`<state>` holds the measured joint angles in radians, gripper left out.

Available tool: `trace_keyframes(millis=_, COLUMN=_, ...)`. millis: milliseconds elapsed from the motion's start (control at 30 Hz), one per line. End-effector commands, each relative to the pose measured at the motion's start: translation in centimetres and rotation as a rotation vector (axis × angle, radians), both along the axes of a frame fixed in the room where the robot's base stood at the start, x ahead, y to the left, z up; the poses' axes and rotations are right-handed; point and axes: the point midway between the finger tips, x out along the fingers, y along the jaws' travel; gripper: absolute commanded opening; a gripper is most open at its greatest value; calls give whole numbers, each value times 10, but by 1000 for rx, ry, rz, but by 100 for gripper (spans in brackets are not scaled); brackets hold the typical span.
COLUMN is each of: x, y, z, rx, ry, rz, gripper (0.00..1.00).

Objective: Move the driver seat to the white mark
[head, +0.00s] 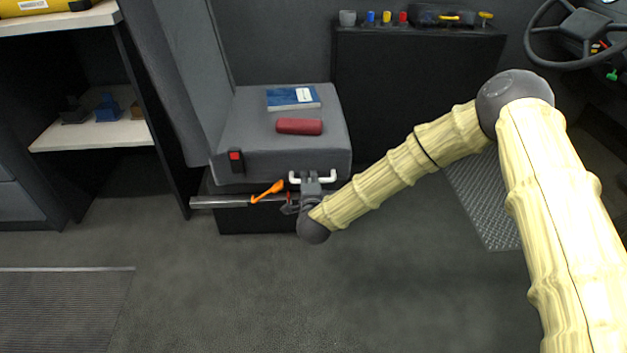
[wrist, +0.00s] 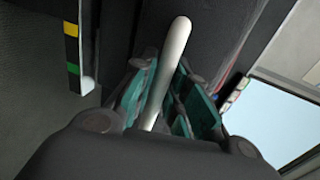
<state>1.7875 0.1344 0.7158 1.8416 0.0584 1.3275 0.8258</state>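The grey driver seat (head: 285,115) stands left of centre in the head view, with a blue book (head: 293,97) and a dark red case (head: 299,126) on its cushion. A white bar handle (head: 328,180) shows at its front lower edge. My gripper (head: 309,182) is at this handle. In the wrist view the white handle (wrist: 178,40) runs between the teal-padded fingers (wrist: 166,75), which look closed on it. An orange lever (head: 268,191) is just left of my gripper. In the wrist view a black strip has yellow, green and white patches (wrist: 88,85); the white one is partly hidden.
A metal rail (head: 215,202) runs under the seat's front. A shelf unit (head: 95,133) stands at left. A dark cabinet (head: 420,90) with small items is behind right, and a steering wheel (head: 580,30) is at far right. The floor (head: 210,290) in front is clear.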

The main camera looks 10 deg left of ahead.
Motion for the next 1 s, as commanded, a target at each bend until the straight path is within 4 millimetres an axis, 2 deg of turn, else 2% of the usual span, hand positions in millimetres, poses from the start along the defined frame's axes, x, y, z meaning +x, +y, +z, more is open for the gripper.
trace_keyframes(millis=100, x=0, y=-1, z=0, rx=0, ry=0, rz=-2, gripper=35)
trace_keyframes(millis=367, x=0, y=-4, z=0, rx=0, ry=0, rz=-5, gripper=35)
trace_keyframes(millis=533, x=-8, y=-5, z=2, rx=0, ry=1, rz=-4, gripper=35)
trace_keyframes(millis=667, x=-26, y=-8, z=6, rx=0, ry=2, rz=-3, gripper=35)
trace_keyframes(millis=1000, x=-85, y=-17, z=18, rx=0, ry=1, rz=-3, gripper=35)
